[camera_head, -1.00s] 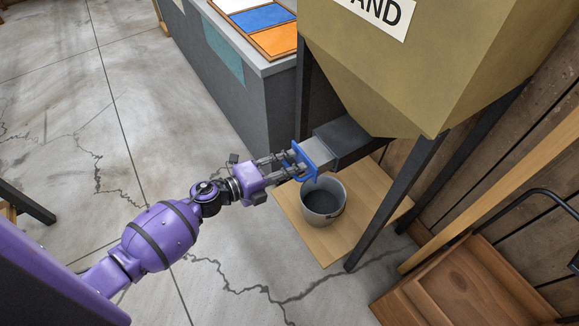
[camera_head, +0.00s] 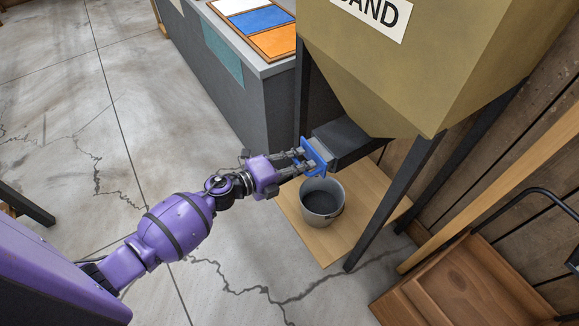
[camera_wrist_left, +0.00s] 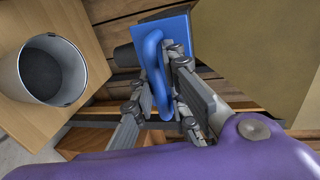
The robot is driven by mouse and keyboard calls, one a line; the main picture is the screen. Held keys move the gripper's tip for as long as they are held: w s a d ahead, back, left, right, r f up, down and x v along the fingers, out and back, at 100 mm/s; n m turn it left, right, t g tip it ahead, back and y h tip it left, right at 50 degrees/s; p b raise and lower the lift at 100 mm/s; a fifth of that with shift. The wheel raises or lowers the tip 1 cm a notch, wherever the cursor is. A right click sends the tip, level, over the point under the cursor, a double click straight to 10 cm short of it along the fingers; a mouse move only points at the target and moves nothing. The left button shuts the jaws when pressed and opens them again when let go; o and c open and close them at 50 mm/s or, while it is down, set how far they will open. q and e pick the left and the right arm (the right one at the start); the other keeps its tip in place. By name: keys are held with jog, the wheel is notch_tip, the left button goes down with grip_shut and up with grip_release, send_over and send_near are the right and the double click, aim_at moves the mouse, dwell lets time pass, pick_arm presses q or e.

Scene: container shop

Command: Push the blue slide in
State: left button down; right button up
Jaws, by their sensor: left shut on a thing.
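The blue slide (camera_head: 315,158) is at the mouth of the dark chute (camera_head: 345,141) under the sand hopper (camera_head: 430,70). Its blue plate sits close against the chute end, with little or no grey slide showing between them. My left gripper (camera_head: 304,160) is shut on the slide's blue handle. In the left wrist view the fingers close around the blue handle loop (camera_wrist_left: 155,68), with the blue plate (camera_wrist_left: 178,35) behind it. A grey bucket (camera_head: 322,201) with dark contents stands below the chute; it also shows in the left wrist view (camera_wrist_left: 50,70). My right gripper is not in view.
The bucket stands on a wooden board (camera_head: 345,243). Dark hopper legs (camera_head: 395,200) rise beside it. A grey counter (camera_head: 225,80) with coloured panels stands at the back left. A wooden tray cart (camera_head: 465,285) is at the lower right. The floor at left is clear.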

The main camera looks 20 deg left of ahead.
aim_at(310, 156)
pick_arm(q)
jog(key=x, duration=0.3)
jog(key=shift+w+d, duration=0.15)
jog(key=shift+w, duration=0.25)
jog(key=shift+r, duration=0.1)
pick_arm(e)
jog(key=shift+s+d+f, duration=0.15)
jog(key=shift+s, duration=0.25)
pick_arm(q)
jog(key=c, duration=1.8)
grip_release()
jog(key=shift+w+r, duration=0.1)
jog(key=shift+w, duration=0.05)
jog(key=v, duration=1.2)
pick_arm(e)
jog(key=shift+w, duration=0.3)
